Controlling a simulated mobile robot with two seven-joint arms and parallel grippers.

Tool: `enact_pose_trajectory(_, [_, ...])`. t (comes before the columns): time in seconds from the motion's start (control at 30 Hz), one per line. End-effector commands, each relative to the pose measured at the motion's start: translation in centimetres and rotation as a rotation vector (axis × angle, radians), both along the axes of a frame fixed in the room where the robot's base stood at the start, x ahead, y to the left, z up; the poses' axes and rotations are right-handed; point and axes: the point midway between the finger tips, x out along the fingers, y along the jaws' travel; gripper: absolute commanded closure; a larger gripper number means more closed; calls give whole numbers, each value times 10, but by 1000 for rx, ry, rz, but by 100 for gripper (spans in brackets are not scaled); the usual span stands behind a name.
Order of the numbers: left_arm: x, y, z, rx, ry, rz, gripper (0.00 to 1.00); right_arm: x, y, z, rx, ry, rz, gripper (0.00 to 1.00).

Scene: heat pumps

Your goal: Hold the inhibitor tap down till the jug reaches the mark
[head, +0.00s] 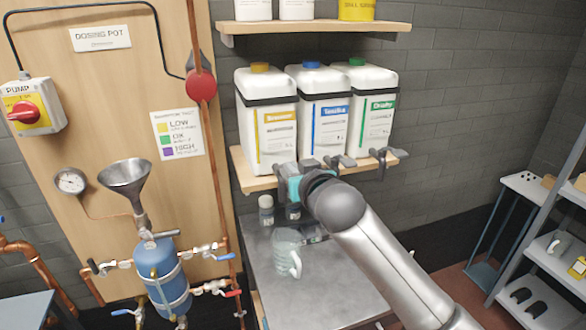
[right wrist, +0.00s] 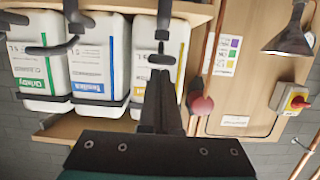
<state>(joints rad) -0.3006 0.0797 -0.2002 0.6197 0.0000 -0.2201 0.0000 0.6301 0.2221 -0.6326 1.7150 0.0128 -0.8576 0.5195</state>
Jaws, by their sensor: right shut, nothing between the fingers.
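Three white canisters stand on a shelf: one with a yellow label (head: 277,135), one with a blue label (head: 324,125), one with a green label (head: 379,120). Their small lettering is hard to read. Dark taps stick out along the shelf front; the green canister's tap (head: 383,160) is clear. My right gripper (head: 290,186) is shut and empty at the yellow canister's end of the taps. In the right wrist view its fingers (right wrist: 160,105) point at that canister's tap (right wrist: 161,58); contact is unclear. A clear jug (head: 287,258) stands on the bench below. Its mark and level cannot be made out.
A blue dosing pot (head: 162,273) with a funnel (head: 126,178) and valves is at left. Shelving (head: 545,215) stands at right. My right arm covers part of the bench.

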Motion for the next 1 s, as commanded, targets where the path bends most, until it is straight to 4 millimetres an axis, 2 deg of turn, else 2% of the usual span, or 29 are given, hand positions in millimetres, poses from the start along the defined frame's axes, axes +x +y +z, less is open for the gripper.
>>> enact_pose_trajectory(0.8, [1, 0, -90, 0, -1, 0, 50, -9, -2, -38, 100, -295, 0, 100])
enact_pose_trajectory(0.93, [1, 0, -98, 0, -1, 0, 50, -10, -3, -44, 110, -326, -1, 100])
enact_pose_trajectory(1.0, [1, 0, -95, 0, -1, 0, 50, -10, -3, -43, 109, -330, 0, 100])
